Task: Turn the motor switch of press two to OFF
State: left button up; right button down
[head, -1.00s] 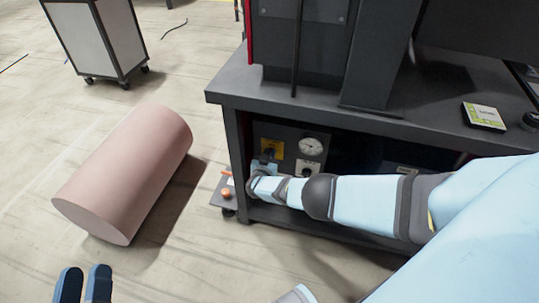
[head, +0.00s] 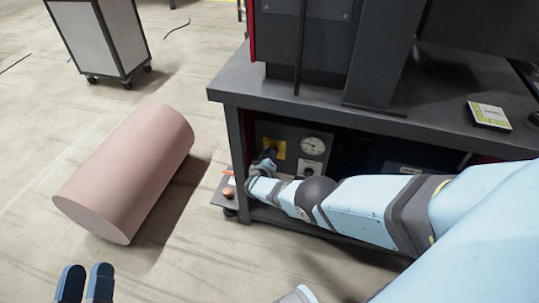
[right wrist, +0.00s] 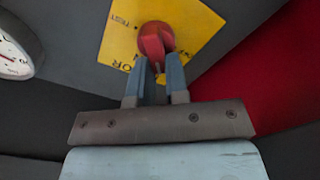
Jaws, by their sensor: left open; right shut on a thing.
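The motor switch (right wrist: 156,38) is a red knob on a yellow plate (right wrist: 118,40) in the right wrist view. Some lettering shows on the plate, but the knob and fingers hide part of it. My right gripper (right wrist: 157,66) is shut on the knob. In the head view the yellow plate (head: 279,149) sits on the dark panel under the press table, and my right gripper (head: 268,157) reaches it, mostly hiding the knob. My left gripper (head: 85,283) is open and empty at the bottom left, over the floor.
A round gauge (head: 314,145) is right of the plate. The press table (head: 330,115) overhangs the panel. A small shelf with an orange button (head: 228,192) is beside the table leg. A pink cylinder (head: 130,175) lies on the floor, with a grey cart (head: 102,38) behind.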

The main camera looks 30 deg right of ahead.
pick_arm(q)
jog(key=shift+w+d+f+g+b, duration=0.15)
jog(key=shift+f+g+b, duration=0.35)
jog(key=shift+f+b, duration=0.55)
pick_arm(e)
jog(key=shift+w+a+f+n, duration=0.1)
jog(key=shift+f+n, duration=0.15)
jog(key=shift+n, duration=1.4)
jog(key=shift+a+f+n, duration=0.1)
jog(key=shift+f+n, duration=0.2)
jog(key=shift+n, duration=1.3)
jog(key=shift+w+f+n, duration=0.1)
jog(key=shift+f+n, duration=0.15)
jog(key=shift+n, duration=1.4)
pick_arm(q)
jog(key=shift+f, duration=0.2)
jog(key=shift+f, duration=0.15)
pick_arm(e)
jog(key=c, duration=1.1)
grip_release()
pick_arm(q)
jog(key=shift+s+a+f+g+y+p, duration=0.2)
jog(key=shift+a+f+g+y+p, duration=1.05)
jog(key=shift+p, duration=2.35)
pick_arm(e)
jog(key=shift+v, duration=6.95)
